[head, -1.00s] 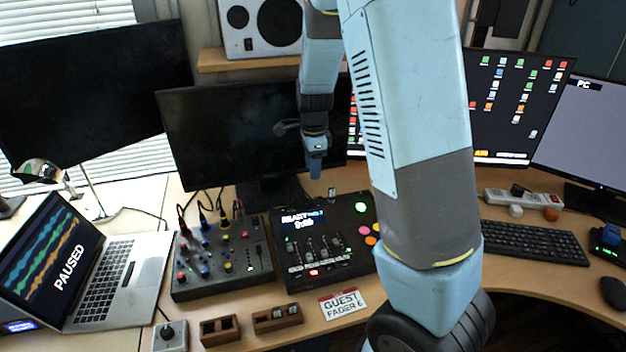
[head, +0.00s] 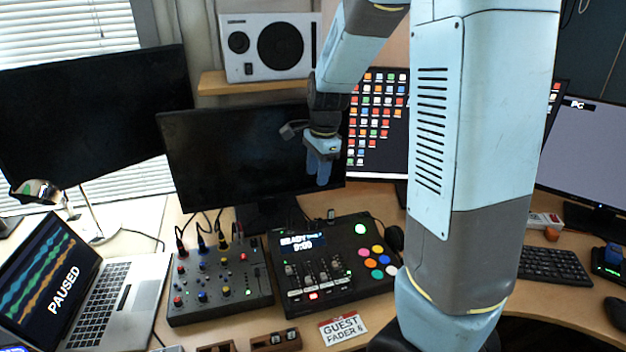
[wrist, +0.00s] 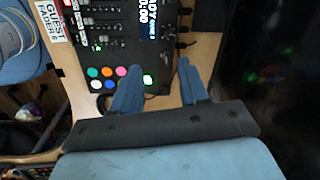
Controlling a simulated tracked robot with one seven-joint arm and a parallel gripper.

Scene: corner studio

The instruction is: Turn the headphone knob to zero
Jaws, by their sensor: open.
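The grey mixer (head: 222,278) with several coloured knobs stands at the lower left in the head view. No label shows which knob is the headphone knob. A small grey box (head: 168,349) is almost wholly cut off at the bottom edge. My gripper (head: 320,175) is open and empty, above the desk in front of the dark middle monitor, pointing down. In the wrist view my gripper (wrist: 158,78) has its two blue fingers apart with nothing between them. The fader console (wrist: 112,45) with coloured pads lies beyond the fingers.
The laptop (head: 120,300) reading PAUSED is left of the mixer. The black fader console (head: 330,270) is to its right, with the GUEST FADER 6 card (head: 342,328) in front. Cables rise behind the mixer. The dark monitor (head: 250,150) stands close behind my gripper.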

